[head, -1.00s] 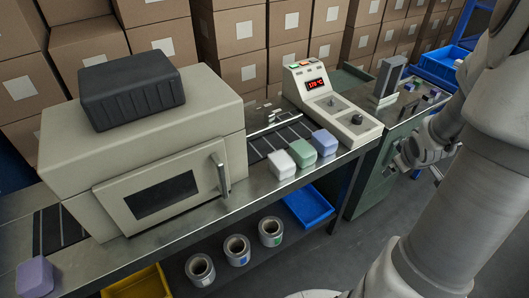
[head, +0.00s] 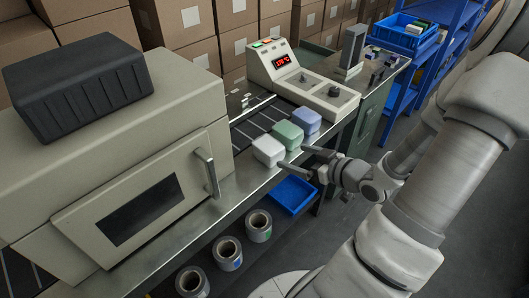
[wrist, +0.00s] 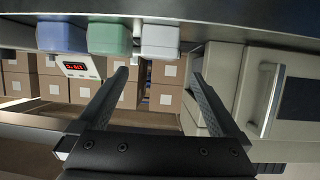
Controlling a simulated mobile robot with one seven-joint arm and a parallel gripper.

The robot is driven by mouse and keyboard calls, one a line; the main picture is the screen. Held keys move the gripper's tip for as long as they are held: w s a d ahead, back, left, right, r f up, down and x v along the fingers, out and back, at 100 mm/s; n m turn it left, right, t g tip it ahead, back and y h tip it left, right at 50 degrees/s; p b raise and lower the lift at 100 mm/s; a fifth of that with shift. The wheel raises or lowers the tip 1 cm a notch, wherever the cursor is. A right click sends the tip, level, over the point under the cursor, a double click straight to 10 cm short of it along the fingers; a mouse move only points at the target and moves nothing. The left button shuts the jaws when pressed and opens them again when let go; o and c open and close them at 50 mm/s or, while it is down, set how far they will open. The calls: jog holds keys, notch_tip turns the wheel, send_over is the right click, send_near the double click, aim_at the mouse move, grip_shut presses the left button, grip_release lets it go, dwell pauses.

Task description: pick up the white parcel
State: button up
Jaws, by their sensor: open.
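The white parcel (head: 268,150) sits on the metal bench near its front edge, nearest the oven-like machine in a row of three parcels. In the wrist view the white parcel (wrist: 160,40) is at the top centre, beyond the fingertips. My gripper (head: 294,158) is open and empty at the front of the bench, its fingers pointing toward the parcels. One fingertip appears very close to the white parcel; I cannot tell whether it touches. In the wrist view the open fingers of my gripper (wrist: 158,80) have nothing between them.
A green parcel (head: 288,135) stands right beside the white one, with a blue parcel (head: 307,121) beyond. The beige machine (head: 135,200) with a door handle stands to the left. A control box (head: 300,75) is behind. A blue bin (head: 291,195) and several rolls sit below.

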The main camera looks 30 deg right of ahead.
aim_at(262, 145)
jog(key=b+x, duration=0.4)
jog(key=x, duration=1.1)
jog(key=shift+w+f, duration=0.25)
jog(key=c, duration=1.5)
jog(key=shift+d+r, duration=0.1)
